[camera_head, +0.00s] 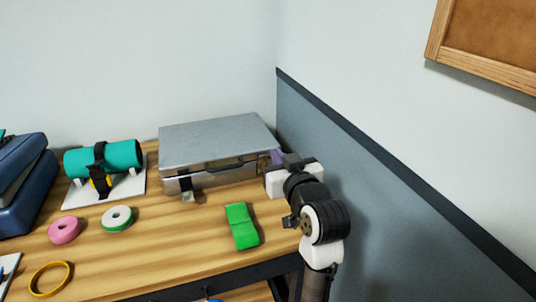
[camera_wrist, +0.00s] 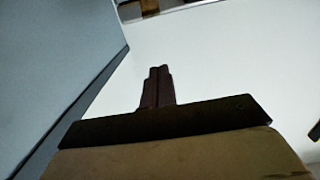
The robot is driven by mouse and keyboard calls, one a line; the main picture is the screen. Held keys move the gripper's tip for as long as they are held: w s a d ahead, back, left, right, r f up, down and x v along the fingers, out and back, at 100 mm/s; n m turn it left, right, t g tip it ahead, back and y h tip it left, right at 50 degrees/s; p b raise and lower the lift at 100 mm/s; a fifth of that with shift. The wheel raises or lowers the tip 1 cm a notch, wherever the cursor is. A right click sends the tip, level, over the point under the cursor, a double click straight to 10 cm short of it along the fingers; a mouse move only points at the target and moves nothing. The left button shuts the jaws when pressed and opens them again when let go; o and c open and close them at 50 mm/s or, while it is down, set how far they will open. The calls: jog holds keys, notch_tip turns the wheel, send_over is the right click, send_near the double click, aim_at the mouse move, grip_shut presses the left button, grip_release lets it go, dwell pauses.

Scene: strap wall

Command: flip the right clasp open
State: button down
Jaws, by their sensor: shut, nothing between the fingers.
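A grey metal case (camera_head: 215,135) with its lid down stands at the back of the wooden table in the head view. Its dark handle (camera_head: 222,164) is on the front face. The left clasp (camera_head: 187,184) hangs at the front left. The right clasp is hidden behind my gripper, so its state cannot be told. My gripper (camera_head: 277,157) is at the case's front right corner, very close to it; whether it touches cannot be told. In the wrist view my two dark fingers (camera_wrist: 158,72) are together, with nothing between them; the case is not clearly recognisable there.
A green block (camera_head: 241,226) lies in front of the case. Pink tape (camera_head: 64,230) and white-green tape (camera_head: 117,219), a yellow ring (camera_head: 51,278), a strapped teal roll (camera_head: 122,157) and a blue case (camera_head: 25,185) are left. The grey-blue wall panel (camera_head: 390,210) is close on the right.

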jog(key=p, duration=0.2)
send_over(266, 154)
jog(key=s, duration=0.2)
jog(key=shift+w+a+f, duration=0.25)
jog(key=shift+w+f, duration=0.2)
jog(key=shift+w, duration=0.15)
jog(key=shift+s+d+f, duration=0.1)
jog(key=shift+s+f, duration=0.2)
jog(key=shift+f, duration=0.25)
jog(key=shift+s+d+f, duration=0.1)
jog(key=shift+s+f, duration=0.15)
jog(key=shift+f, duration=0.25)
jog(key=shift+s+f+p, duration=0.25)
jog(key=shift+f+p, duration=0.05)
jog(key=shift+f, duration=0.3)
